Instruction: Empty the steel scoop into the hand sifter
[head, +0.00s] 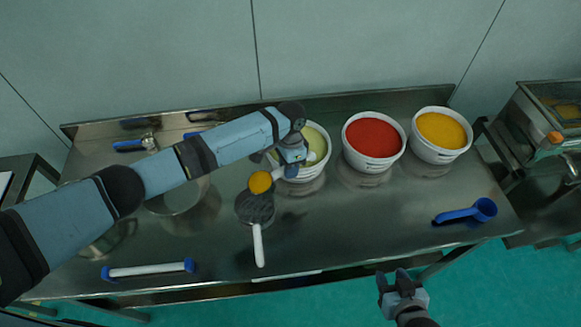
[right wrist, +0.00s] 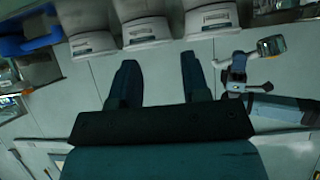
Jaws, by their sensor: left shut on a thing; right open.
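The steel scoop (head: 261,182) holds a heap of yellow powder. My left gripper (head: 289,165) is shut on its handle, in front of the pale-yellow bucket. The scoop and left gripper (right wrist: 237,80) also show at the right of the right wrist view. The hand sifter (head: 256,209), a round dark mesh with a white handle pointing to the front, is on the steel table just below the scoop in the picture. The scoop overlaps its far edge; the height gap cannot be told. My right gripper (head: 402,283) is open and empty beyond the table's front edge.
White buckets of pale-yellow (head: 317,143), red (head: 373,137) and yellow (head: 441,131) powder stand along the back. A blue scoop (head: 470,212) lies at the right. A white bar with blue ends (head: 150,269) lies front left. A metal bowl (head: 179,200) sits partly under my left arm.

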